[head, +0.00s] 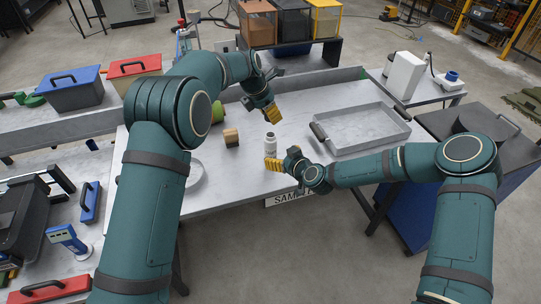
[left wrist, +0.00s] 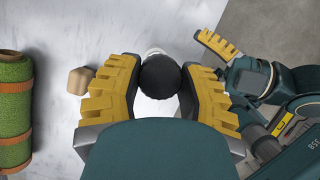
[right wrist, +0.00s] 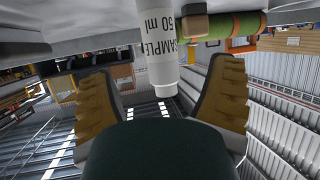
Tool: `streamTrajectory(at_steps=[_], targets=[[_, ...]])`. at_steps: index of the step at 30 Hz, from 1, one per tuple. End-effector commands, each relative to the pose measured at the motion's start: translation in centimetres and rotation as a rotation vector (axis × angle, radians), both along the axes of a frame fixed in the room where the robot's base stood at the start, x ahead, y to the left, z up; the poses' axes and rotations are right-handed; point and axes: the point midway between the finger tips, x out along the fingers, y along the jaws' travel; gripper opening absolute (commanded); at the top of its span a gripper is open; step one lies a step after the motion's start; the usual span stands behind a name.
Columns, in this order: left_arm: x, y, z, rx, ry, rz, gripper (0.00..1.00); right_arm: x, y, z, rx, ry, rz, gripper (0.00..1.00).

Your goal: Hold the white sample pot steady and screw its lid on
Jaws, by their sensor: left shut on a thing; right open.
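The white sample pot (head: 271,144) stands upright on the table, its neck bare. In the right wrist view the pot (right wrist: 162,52), with "SAMPLE 50 ml" lettering, appears upside down. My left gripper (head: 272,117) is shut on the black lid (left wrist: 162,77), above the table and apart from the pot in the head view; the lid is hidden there. A little of the pot's white shows past the lid in the left wrist view. My right gripper (head: 274,164) is open at the near side of the pot, its fingers (right wrist: 164,105) clear of it on both sides.
A wooden block (head: 231,138) and a green turf roll (head: 217,112) lie left of the pot. A grey tray (head: 345,147) is on the right of the table. A white round dish (head: 196,174) sits at the left, partly behind my left arm.

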Motion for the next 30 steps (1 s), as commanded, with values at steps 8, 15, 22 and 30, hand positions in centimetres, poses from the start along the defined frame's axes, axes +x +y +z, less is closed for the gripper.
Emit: streamTrajectory(at_steps=[8,15,22,30], targets=[[0.0,0.0,0.0,0.000,0.000,0.000,0.27,3.9,2.4,-1.9,0.003,0.001,-0.001,0.81],[0.0,0.0,0.0,0.000,0.000,-0.001,0.27,5.8,3.5,-2.8,0.002,0.001,-0.001,0.81],[0.0,0.0,0.0,0.000,0.000,-0.001,0.27,6.2,3.8,-3.0,0.000,0.000,0.000,0.81],[0.0,0.0,0.0,0.000,0.000,0.000,0.27,6.2,3.7,-3.0,0.000,0.000,0.000,0.57]])
